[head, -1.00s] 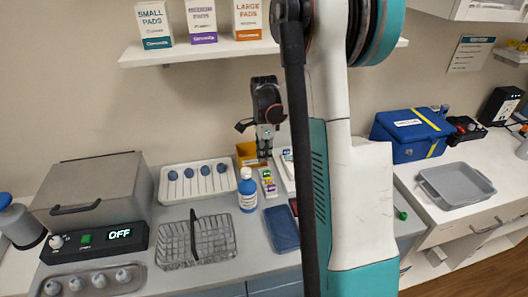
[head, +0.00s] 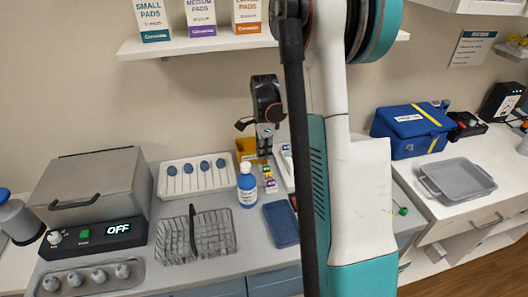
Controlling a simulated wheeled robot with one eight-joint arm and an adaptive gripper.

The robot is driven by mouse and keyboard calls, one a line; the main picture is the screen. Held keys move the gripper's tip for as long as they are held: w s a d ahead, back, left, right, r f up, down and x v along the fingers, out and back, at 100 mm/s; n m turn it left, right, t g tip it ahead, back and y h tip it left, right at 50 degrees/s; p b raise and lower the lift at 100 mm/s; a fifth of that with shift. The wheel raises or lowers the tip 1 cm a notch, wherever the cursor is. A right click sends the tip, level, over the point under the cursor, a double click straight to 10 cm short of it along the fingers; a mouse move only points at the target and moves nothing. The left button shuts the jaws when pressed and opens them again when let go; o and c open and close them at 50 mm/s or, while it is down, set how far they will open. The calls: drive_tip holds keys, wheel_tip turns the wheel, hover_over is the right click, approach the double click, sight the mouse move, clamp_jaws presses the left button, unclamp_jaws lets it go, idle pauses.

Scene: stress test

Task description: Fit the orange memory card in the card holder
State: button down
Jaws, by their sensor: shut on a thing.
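My gripper (head: 264,153) points down near the back of the counter, in the middle of the head view. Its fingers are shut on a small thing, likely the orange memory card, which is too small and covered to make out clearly. The narrow card holder (head: 268,178), with small coloured pieces in it, sits just below the fingertips. I cannot tell whether the held thing touches the holder. My arm hides the counter to the right of it.
A blue-labelled bottle (head: 247,187) stands close left of the holder. A dark blue flat case (head: 281,224) lies in front. A wire basket (head: 210,245) and a white tray (head: 160,185) with several blue-tipped items are left.

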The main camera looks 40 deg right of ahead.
drive_tip(key=shift+f+b, duration=0.75)
drive_tip(key=shift+f, duration=0.25)
idle(1.1)
idle(0.4)
drive_tip(key=c, duration=2)
unclamp_jaws()
drive_tip(key=shift+r, duration=0.2)
drive_tip(key=shift+r+p, duration=1.3)
drive_tip(key=shift+r, duration=0.5)
drive_tip(key=o, duration=0.6)
drive_tip(key=shift+c, duration=0.2)
